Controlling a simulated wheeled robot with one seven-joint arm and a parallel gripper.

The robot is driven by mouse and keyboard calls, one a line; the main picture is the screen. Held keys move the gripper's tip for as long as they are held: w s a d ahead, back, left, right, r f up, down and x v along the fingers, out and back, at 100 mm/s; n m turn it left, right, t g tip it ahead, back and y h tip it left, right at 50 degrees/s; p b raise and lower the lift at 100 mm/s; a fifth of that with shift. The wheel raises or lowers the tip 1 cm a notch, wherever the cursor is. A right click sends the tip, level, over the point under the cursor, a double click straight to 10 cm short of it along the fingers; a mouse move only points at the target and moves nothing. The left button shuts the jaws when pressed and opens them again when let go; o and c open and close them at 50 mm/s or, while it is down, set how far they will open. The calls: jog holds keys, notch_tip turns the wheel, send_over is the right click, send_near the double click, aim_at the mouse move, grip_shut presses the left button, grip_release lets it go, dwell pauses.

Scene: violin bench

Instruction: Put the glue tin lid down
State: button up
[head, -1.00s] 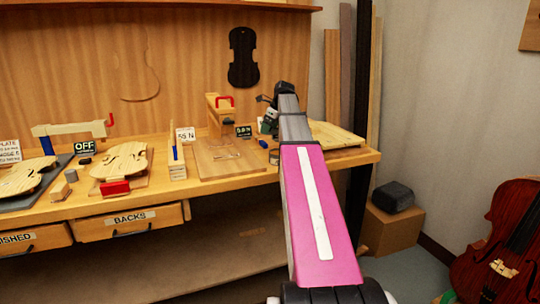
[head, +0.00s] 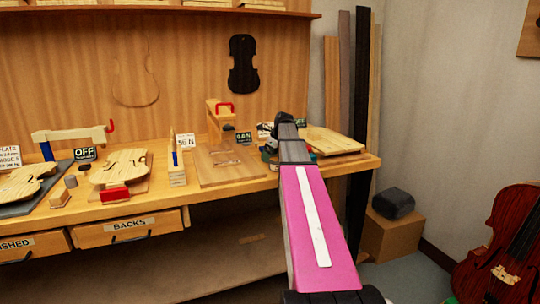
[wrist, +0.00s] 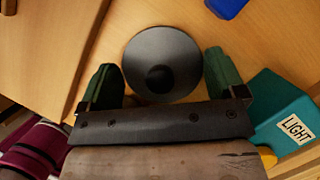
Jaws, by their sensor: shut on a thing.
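In the wrist view the glue tin lid (wrist: 163,55), a dark grey round disc with a darker knob at its middle, lies between the two green fingertips of my gripper (wrist: 162,82). The gripper is shut on it, a fingertip at each side. Light wood of the bench shows behind the lid; I cannot tell whether the lid touches it. In the head view my arm covers most of the gripper, and the lid cannot be made out. I cannot pick out the glue tin itself.
A teal block labelled LIGHT (wrist: 272,103) is close right of the gripper. A blue object (wrist: 228,6) lies farther off, and purple items (wrist: 32,150) show at lower left. A wooden board (head: 222,166) lies left of the arm, a pale panel (head: 330,141) to its right.

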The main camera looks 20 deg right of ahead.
jog(key=o, duration=0.6)
jog(key=shift+f, duration=0.1)
jog(key=v, duration=1.2)
